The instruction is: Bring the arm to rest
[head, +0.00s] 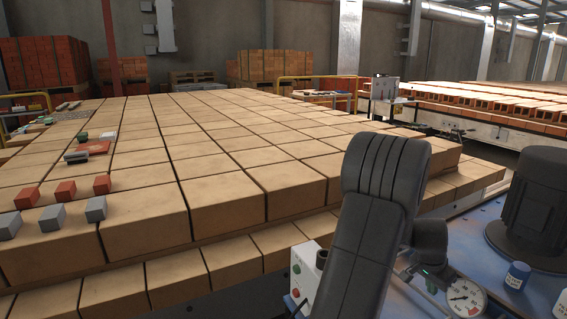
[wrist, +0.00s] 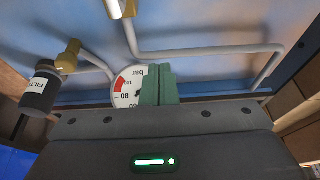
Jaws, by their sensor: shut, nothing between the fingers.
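My gripper (wrist: 158,86) shows in the wrist view as two green fingers pressed together, shut with nothing between them. It is in front of a round pressure gauge (wrist: 128,88) and covers part of its dial. In the head view my dark arm is folded at the lower middle right, beside the brick stack. My gripper's fingers cannot be made out there.
A broad stack of tan bricks (head: 225,165) fills the left and middle. Small red and grey blocks (head: 65,191) lie on it at left. A dark motor (head: 540,205) stands at right. Pipes (wrist: 205,52) and a dark filter cylinder (wrist: 40,92) are near my gripper.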

